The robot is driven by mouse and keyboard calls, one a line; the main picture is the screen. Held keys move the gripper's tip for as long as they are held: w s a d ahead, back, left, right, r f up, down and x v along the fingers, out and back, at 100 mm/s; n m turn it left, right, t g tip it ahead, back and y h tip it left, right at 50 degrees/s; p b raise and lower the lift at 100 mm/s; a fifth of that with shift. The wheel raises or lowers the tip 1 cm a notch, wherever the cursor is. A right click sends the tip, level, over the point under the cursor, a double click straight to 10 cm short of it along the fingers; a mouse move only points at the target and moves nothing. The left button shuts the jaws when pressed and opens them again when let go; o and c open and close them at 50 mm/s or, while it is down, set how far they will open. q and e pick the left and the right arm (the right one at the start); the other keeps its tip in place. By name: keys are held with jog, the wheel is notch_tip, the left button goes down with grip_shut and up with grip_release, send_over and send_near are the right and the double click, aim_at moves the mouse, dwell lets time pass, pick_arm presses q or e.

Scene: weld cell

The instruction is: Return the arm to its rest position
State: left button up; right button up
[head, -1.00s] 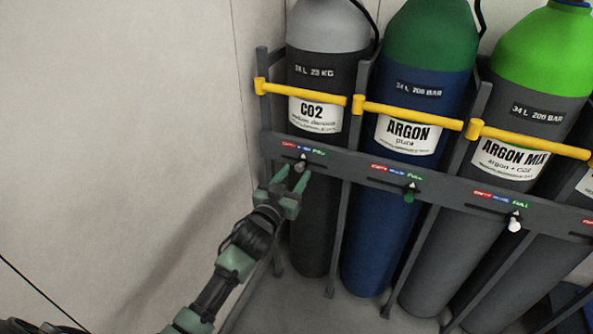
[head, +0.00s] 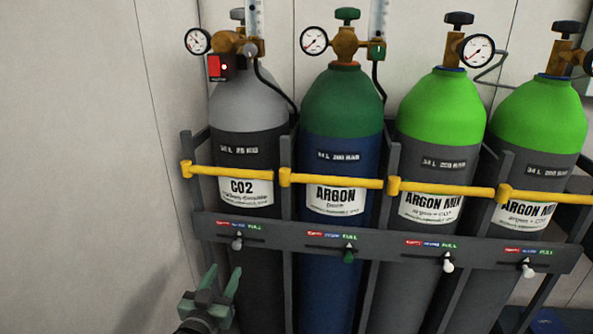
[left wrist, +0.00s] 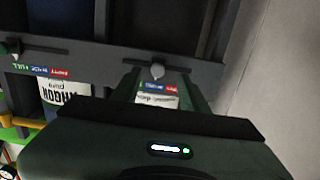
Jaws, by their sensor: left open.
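My left gripper (head: 219,285) is open and empty at the lower left of the head view, just below the rack's label rail and in front of the CO2 cylinder (head: 250,155). Its fingers point up toward the grey slider knob (head: 237,244) under the CO2 label strip, apart from it. In the left wrist view the same knob (left wrist: 157,71) shows beyond and between the open fingers (left wrist: 160,92). The arm behind the gripper is mostly out of frame. My right gripper is not in view.
The grey rack (head: 390,245) holds several upright cylinders behind yellow bars (head: 340,182), including the argon cylinder (head: 340,110). Gauges and valves top them. A red box with a lit lamp (head: 218,67) is by the CO2 valve. A bare wall (head: 80,150) stands at the left.

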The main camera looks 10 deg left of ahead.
pick_arm(q)
jog(key=s+d+f+g, duration=0.1)
jog(key=s+f+g, duration=0.3)
jog(key=s+f, duration=0.5)
jog(key=s+d+f+g, duration=0.1)
jog(key=s+f+g, duration=0.35)
jog(key=f, duration=0.85)
jog(key=s+f+g, duration=0.3)
jog(key=s+f, duration=0.6)
jog(key=f, duration=0.2)
jog(key=s+d+f+m+g, duration=0.1)
jog(key=s+f+g, duration=0.15)
jog(key=s, duration=0.45)
jog(key=s+d+f+m+g, duration=0.1)
jog(key=s+d+f, duration=0.1)
jog(key=s+f, duration=0.35)
jog(key=s+a+r+p, duration=0.1)
jog(key=s+p, duration=0.6)
jog(key=s, duration=0.1)
jog(key=s+a+r+g+p, duration=0.1)
jog(key=s+a+p, duration=0.1)
jog(key=s+p, duration=0.6)
jog(key=shift+s+a+r+g, duration=0.2)
jog(key=shift+s+r+g, duration=0.1)
jog(key=shift+s, duration=0.35)
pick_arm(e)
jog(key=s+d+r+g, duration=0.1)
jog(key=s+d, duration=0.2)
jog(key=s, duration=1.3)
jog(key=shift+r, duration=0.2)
